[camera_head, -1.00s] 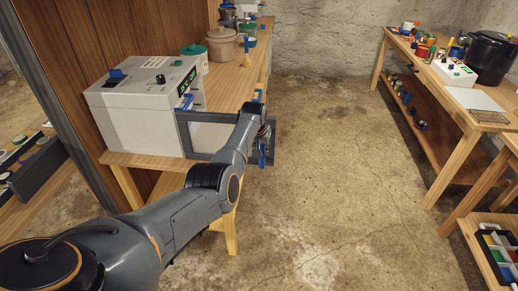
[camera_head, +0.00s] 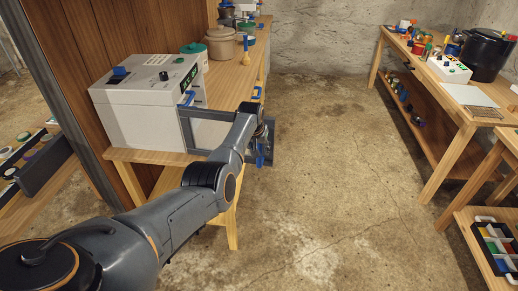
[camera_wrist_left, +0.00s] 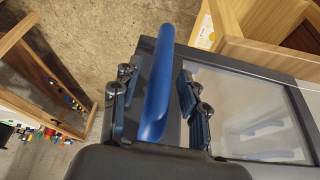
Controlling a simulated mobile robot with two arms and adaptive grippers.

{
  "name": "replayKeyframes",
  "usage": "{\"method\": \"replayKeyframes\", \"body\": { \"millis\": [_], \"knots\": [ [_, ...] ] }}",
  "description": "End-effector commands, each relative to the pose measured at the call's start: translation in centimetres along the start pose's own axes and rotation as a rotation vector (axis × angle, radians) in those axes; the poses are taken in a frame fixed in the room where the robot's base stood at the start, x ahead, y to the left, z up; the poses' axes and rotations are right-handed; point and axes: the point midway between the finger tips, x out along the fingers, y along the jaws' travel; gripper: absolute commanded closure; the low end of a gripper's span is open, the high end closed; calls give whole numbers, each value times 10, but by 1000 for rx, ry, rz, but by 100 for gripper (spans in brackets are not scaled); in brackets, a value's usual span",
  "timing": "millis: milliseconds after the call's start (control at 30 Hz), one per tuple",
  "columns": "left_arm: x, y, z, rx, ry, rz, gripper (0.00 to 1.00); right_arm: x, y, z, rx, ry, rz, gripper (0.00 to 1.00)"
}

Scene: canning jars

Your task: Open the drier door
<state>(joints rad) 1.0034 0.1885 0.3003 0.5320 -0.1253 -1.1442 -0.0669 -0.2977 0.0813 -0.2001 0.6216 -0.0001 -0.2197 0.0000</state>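The drier (camera_head: 140,118) is a white box with a blue knob and a green display, on a wooden bench at left. Its grey-framed door (camera_head: 188,128) with a clear pane stands open, swung out toward the aisle. My left gripper (camera_head: 263,143) is at the door's outer end, and my arm hides part of the door. In the left wrist view the blue door handle (camera_wrist_left: 158,85) lies between the two fingers of this gripper (camera_wrist_left: 158,76). The fingers are apart, with a visible gap on each side of the handle. My right gripper is not in view.
A beige pot (camera_head: 221,43) and a green-lidded jar (camera_head: 194,55) stand behind the drier on the bench. A second table (camera_head: 460,100) with a black pot (camera_head: 485,54) stands at right. The concrete floor (camera_head: 330,170) between is clear.

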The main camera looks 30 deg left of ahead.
Motion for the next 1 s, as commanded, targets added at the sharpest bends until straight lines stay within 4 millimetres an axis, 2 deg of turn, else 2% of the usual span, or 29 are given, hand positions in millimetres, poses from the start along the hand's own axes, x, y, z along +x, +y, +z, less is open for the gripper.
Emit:
{"method": "replayKeyframes", "body": {
  "millis": [267, 467, 667, 1000],
  "knots": [
    [1, 0, 1, 1, -3, -1, 55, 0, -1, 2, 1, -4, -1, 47],
    [-8, 0, 0, 1, -1, -1, 55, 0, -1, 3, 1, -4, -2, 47],
    [-30, 0, 1, 1, 1, -1, 55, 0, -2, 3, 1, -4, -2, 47],
    [-85, 0, 0, 0, 1, -1, 55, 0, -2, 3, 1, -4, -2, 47]
  ]
}}
